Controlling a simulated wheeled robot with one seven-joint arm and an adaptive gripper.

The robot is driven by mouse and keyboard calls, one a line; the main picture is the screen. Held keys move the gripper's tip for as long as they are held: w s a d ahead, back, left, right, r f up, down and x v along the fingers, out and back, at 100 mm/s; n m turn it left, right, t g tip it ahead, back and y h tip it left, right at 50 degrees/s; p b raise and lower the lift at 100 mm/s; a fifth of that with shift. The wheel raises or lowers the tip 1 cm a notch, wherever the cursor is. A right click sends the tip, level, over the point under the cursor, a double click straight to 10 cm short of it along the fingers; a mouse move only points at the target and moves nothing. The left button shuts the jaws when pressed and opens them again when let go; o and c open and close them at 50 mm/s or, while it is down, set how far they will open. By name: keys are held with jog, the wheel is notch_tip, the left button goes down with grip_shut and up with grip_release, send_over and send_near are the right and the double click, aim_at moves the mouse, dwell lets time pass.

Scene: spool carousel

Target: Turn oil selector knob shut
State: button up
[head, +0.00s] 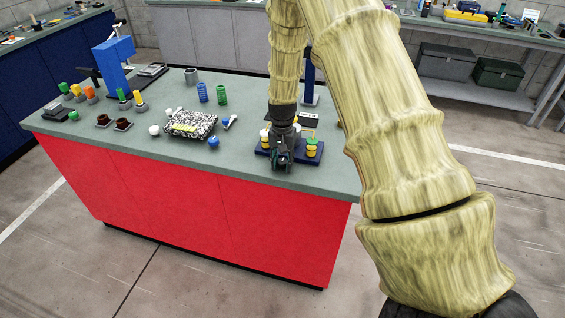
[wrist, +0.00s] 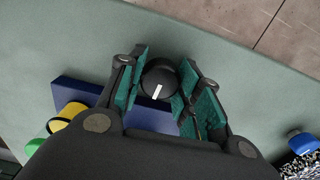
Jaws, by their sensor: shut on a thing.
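In the wrist view a round black knob (wrist: 159,79) with a white pointer line sits between the green pads of my gripper (wrist: 158,90). The pads press on it from both sides. The knob is on a dark blue base (wrist: 75,92) that lies on the green-grey bench top. In the head view my gripper (head: 281,160) points down at the front of the blue base (head: 262,152), near the bench's front edge, and hides the knob. The pointer line runs nearly up and down in the wrist view, leaning slightly.
Yellow and green stacked pieces (head: 312,147) stand on the base beside my gripper.

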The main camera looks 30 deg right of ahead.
aim_at(283, 160)
jog(key=shift+n, duration=1)
jog(key=o, duration=0.8)
jog(key=shift+d, duration=0.1)
jog(key=shift+c, duration=0.2)
notch_tip(283, 160, up, 12)
jog(key=shift+f, duration=0.1)
